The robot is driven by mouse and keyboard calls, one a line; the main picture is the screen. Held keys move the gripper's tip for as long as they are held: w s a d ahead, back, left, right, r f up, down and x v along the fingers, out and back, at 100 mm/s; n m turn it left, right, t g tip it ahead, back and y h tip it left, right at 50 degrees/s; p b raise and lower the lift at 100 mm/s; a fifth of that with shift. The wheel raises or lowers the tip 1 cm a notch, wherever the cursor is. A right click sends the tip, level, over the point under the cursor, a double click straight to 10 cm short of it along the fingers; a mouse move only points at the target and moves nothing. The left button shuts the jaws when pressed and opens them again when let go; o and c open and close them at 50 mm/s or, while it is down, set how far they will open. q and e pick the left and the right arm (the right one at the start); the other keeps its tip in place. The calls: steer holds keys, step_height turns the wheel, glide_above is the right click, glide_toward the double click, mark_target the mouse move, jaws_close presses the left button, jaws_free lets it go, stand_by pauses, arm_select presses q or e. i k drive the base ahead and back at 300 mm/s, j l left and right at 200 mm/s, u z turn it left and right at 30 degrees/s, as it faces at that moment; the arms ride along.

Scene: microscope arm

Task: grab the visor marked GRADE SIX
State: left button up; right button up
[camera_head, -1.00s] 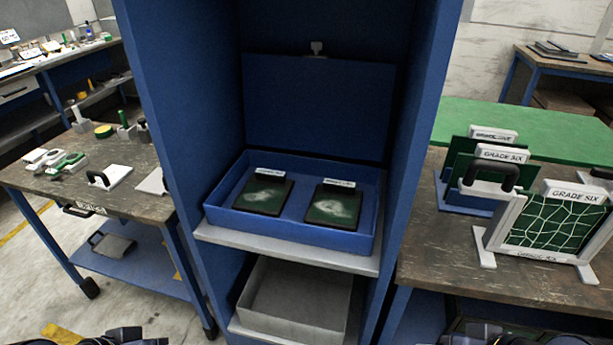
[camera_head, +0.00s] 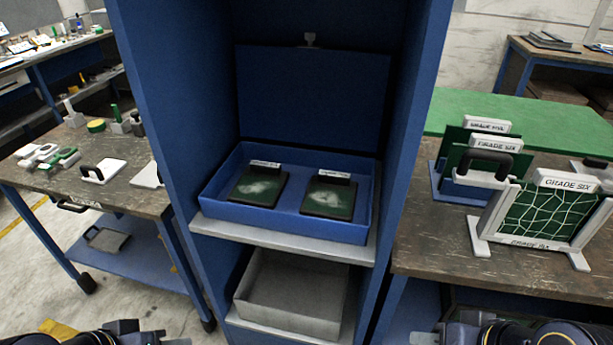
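A visor marked GRADE SIX (camera_head: 496,145) stands upright in a rack on the right table. A second label reading GRADE SIX (camera_head: 567,181) tops a white-framed stand (camera_head: 548,217) with a green, crack-patterned panel. Another labelled green panel (camera_head: 486,125) stands behind the first; its grade is hard to read. My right gripper (camera_head: 510,333) is at the bottom right edge, below and apart from the visors. My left gripper (camera_head: 120,334) is at the bottom left edge. Fingertips of both are unclear.
A blue cabinet (camera_head: 145,100) stands between the tables. Its open blue box (camera_head: 285,218) holds two labelled dark green plates, above a grey tray (camera_head: 290,297). The left table (camera_head: 110,195) carries tools and handled white plates. Bare wood shows at the right table's (camera_head: 440,255) front.

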mark_target(262, 184)
steer(key=i+j+u, duration=0.4)
steer(key=i+j, duration=0.15)
steer(key=i+j+u, duration=0.45)
steer(key=i, duration=0.15)
steer(key=k+l, duration=0.05)
steer(key=l, duration=0.05)
